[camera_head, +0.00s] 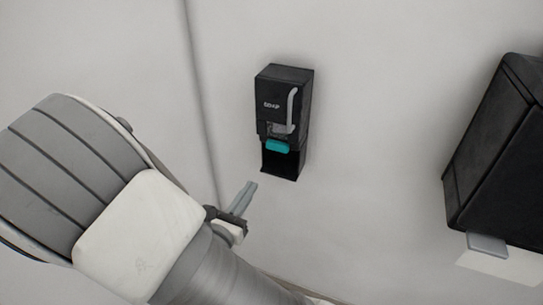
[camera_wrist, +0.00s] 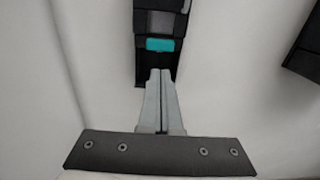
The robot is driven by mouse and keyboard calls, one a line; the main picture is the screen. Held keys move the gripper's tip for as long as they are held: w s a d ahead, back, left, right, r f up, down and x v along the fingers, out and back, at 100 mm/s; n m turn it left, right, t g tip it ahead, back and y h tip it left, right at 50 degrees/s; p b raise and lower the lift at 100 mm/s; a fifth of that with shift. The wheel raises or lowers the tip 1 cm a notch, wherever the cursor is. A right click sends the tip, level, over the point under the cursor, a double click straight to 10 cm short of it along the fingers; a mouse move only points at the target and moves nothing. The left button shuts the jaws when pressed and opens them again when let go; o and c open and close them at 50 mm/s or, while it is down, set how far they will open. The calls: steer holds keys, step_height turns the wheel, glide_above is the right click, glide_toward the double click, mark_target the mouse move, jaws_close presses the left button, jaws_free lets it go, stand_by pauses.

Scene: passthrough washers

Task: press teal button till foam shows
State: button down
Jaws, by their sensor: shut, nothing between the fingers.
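A black soap dispenser (camera_head: 286,100) is fixed to the white wall, with "SOAP" lettering on its front. Its teal button (camera_head: 277,146) is below a small window, above a dark recess. No foam shows in the recess. My gripper (camera_head: 250,186) is below and left of the dispenser in the head view, apart from it, with its fingers together. In the wrist view the shut fingertips (camera_wrist: 159,71) point up toward the dispenser, just below the teal button (camera_wrist: 159,44), and overlap the dark recess. The gap in depth cannot be told from these frames.
A larger black dispenser (camera_head: 500,150) is on the wall at the right, with a white sheet (camera_head: 500,266) under it. It also shows at the right of the wrist view (camera_wrist: 306,45). The wall between the two is bare. A vertical seam runs left of the soap dispenser.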

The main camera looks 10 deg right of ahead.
mark_target(276, 149)
steer(key=p+x, duration=0.1)
steer(key=x, duration=1.2)
steer(key=shift+w+d, duration=0.2)
steer(key=shift+w, duration=0.1)
